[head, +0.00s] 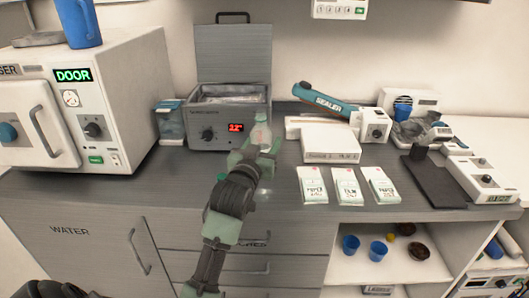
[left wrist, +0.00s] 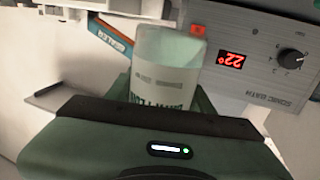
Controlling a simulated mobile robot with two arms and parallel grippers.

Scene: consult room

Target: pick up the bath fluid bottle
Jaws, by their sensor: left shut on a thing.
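The bath fluid bottle (head: 261,133), translucent and pale with a printed label, is just in front of the sonic bath (head: 226,136). My left gripper (head: 258,152) is shut on it, with the green fingers on either side. In the left wrist view the bottle (left wrist: 167,68) stands up between the fingers of the left gripper (left wrist: 165,98), and its lower label is partly hidden by the gripper body. I cannot tell whether the bottle touches the counter. My right gripper is not in view.
The sonic bath's lid is raised behind. A white oven-like unit (head: 100,95) stands at the left. A sealer (head: 325,98), a white box (head: 330,142) and three labelled packets (head: 347,187) lie to the right. Cups (head: 378,250) sit on the shelf below.

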